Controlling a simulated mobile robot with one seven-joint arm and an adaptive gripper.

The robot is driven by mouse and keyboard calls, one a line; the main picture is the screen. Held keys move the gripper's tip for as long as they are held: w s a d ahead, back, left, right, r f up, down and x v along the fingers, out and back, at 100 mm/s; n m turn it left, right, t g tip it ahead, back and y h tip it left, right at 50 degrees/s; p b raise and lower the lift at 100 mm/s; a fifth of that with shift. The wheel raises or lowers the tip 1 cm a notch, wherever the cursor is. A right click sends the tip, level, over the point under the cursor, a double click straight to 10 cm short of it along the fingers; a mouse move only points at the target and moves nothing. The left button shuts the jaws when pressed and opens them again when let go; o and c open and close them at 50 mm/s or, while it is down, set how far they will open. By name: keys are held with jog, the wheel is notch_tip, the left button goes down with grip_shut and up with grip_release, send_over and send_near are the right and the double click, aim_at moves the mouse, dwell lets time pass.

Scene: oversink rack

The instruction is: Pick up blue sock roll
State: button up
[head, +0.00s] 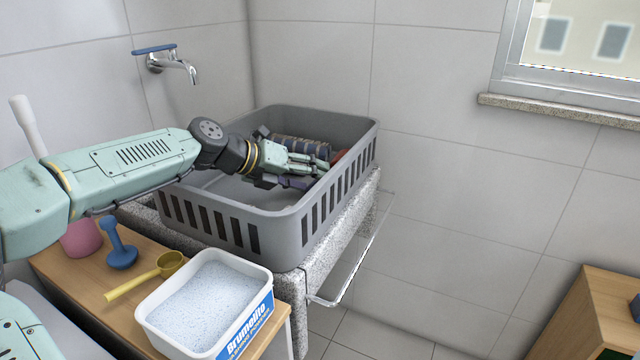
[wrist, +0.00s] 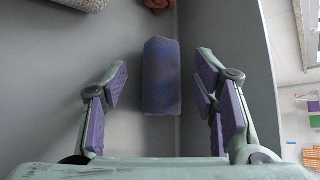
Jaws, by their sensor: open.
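The blue sock roll (wrist: 162,77) lies on the floor of the grey basket, close to a side wall, with its long side running up the picture in the wrist view. It is blue with a faint reddish-brown tint. My gripper (wrist: 160,92) is open, with one finger on each side of the roll and a visible gap to both. In the head view my gripper (head: 316,174) is inside the basket (head: 275,226), near its right end. I cannot pick out the blue roll there; the gripper seems to hide it.
A dark striped roll (head: 300,147) and a rust-brown item (head: 338,157) lie near my gripper. The basket walls surround it.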

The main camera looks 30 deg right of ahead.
jog(key=shift+x, duration=1.2)
jog(key=shift+c, duration=0.5)
jog(key=shift+s, duration=0.1)
jog(key=c, duration=0.5)
jog(key=shift+a, duration=0.1)
jog(key=shift+c, duration=0.2)
